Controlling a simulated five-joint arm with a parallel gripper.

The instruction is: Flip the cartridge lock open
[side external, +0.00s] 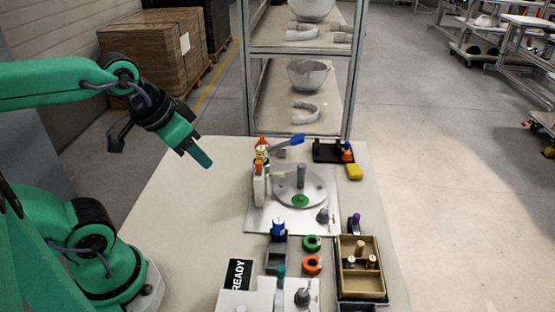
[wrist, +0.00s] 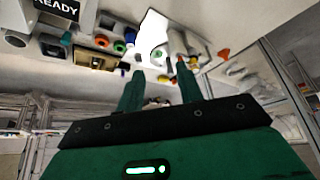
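On the plate, a round grey disk (side external: 314,196) carries an upright post and a green ring mark. At its left is a pale upright block (side external: 260,186) with an orange-tipped part on top. A blue-ended lever (side external: 290,141) slants up to the right from there. I cannot tell for sure which part is the cartridge lock, or its state.
A black tray (side external: 326,151) and a yellow block (side external: 354,173) lie at the back right. A tan box (side external: 346,288), green ring (side external: 311,243), orange ring (side external: 312,265) and READY sign (side external: 238,274) are in front. The table's left side is clear. A shelf rack (side external: 247,75) stands behind.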

